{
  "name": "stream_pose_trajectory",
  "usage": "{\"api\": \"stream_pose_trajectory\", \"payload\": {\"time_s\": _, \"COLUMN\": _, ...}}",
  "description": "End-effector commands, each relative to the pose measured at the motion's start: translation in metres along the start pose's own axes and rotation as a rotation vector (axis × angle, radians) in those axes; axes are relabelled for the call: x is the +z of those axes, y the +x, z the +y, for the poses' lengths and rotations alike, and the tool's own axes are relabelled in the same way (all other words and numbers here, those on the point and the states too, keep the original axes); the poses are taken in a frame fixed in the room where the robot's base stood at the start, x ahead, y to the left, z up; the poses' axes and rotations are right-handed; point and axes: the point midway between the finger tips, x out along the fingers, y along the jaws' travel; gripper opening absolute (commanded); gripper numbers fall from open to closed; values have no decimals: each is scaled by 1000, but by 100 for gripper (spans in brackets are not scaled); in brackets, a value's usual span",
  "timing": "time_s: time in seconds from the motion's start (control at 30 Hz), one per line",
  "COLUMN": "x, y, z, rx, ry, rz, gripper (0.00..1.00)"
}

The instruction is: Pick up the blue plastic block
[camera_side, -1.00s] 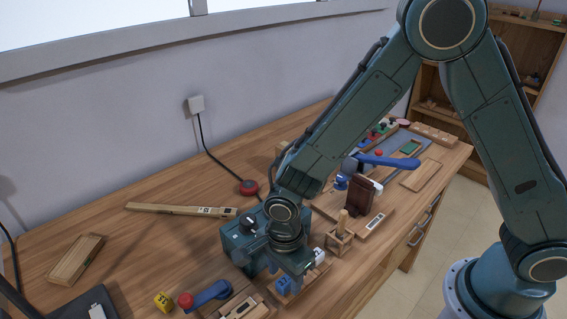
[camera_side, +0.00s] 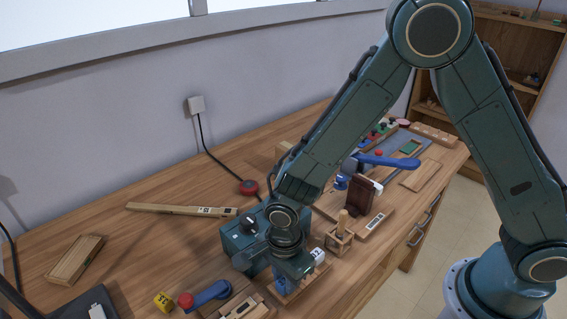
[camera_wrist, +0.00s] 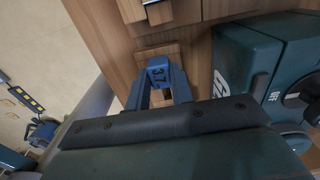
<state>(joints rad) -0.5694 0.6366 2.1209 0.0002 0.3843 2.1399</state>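The blue plastic block (camera_wrist: 158,70), marked with a number that looks like 37, stands on a wooden piece in the wrist view. My gripper (camera_wrist: 160,84) has one finger on each side of it. The fingers are spread, and I cannot tell whether either touches the block. In the side view, my gripper (camera_side: 288,268) points down over the block (camera_side: 282,284), which is mostly hidden beneath it.
A teal box with knobs (camera_side: 240,240) stands close beside my gripper. A white cube (camera_side: 318,255) and a small wooden holder (camera_side: 339,240) are to the right. A blue lever with a red knob (camera_side: 208,295) and a yellow cube (camera_side: 163,301) are to the left.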

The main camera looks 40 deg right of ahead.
Motion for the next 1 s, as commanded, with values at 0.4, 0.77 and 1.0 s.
{"api": "stream_pose_trajectory", "payload": {"time_s": 0.4, "x": 0, "y": -4, "z": 0, "rx": -1, "ry": 0, "rz": -1, "gripper": 1}}
{"api": "stream_pose_trajectory", "payload": {"time_s": 0.77, "x": 1, "y": -36, "z": -1, "rx": -5, "ry": 0, "rz": -3, "gripper": 1}}
{"api": "stream_pose_trajectory", "payload": {"time_s": 1.0, "x": 1, "y": -78, "z": -1, "rx": -6, "ry": 0, "rz": -4, "gripper": 1}}
